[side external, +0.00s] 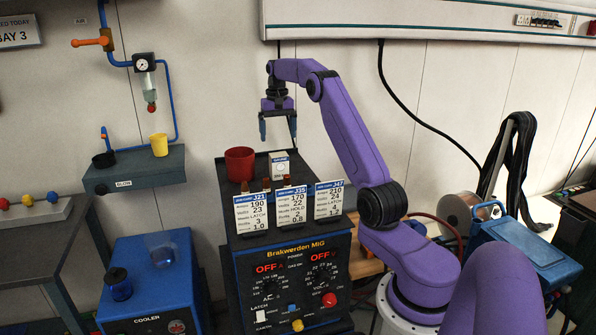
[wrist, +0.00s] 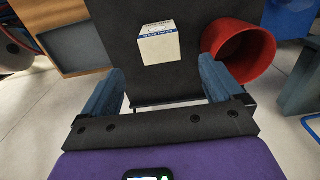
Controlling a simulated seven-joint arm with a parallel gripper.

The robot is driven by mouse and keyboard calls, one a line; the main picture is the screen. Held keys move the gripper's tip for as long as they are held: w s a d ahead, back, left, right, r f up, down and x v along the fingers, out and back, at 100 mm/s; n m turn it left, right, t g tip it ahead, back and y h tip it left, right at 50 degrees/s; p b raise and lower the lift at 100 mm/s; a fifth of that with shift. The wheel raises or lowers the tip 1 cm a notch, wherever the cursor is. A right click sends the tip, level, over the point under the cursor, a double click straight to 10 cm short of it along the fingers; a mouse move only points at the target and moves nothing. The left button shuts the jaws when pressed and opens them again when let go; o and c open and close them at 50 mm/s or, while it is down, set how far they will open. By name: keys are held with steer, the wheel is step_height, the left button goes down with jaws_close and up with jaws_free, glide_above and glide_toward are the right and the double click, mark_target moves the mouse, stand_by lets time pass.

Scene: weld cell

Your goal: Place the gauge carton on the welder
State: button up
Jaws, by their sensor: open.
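The gauge carton (side external: 280,165), a small white box with a blue band, stands on the dark top of the welder (side external: 290,225), towards the back right. In the wrist view the carton (wrist: 158,45) shows ahead of my fingers, with blue upside-down lettering. The welder's black top (wrist: 135,75) lies under it there. My gripper (side external: 278,135) is open and empty, pointing down just above the carton. In the wrist view its blue fingers (wrist: 162,78) are spread wider than the carton, which is not between them.
A red cup (side external: 240,164) stands left of the carton, close to one finger in the wrist view (wrist: 238,52). Three setting cards (side external: 291,205) stand along the welder's front edge. A wall shelf (side external: 140,171) with a yellow cup (side external: 159,145) is at left, above the blue cooler (side external: 150,280).

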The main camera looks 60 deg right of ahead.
steer(key=w+a+r+n, duration=0.2)
steer(key=a+n, duration=0.4)
steer(key=a, duration=1.5)
steer(key=s+a+n, duration=0.2)
steer(key=s+a, duration=0.2)
steer(key=a, duration=0.3)
steer(key=s+a+n, duration=0.3)
steer(key=s+a, duration=0.1)
steer(key=a, duration=0.4)
steer(key=s+a+f+n, duration=0.1)
steer(key=s+a+n, duration=0.5)
steer(key=s, duration=0.8)
steer(key=s+f+n, duration=0.4)
steer(key=s, duration=1.1)
steer(key=shift+s+d+f+n, duration=0.15)
steer(key=shift+s+n, duration=0.15)
steer(key=shift+s, duration=0.05)
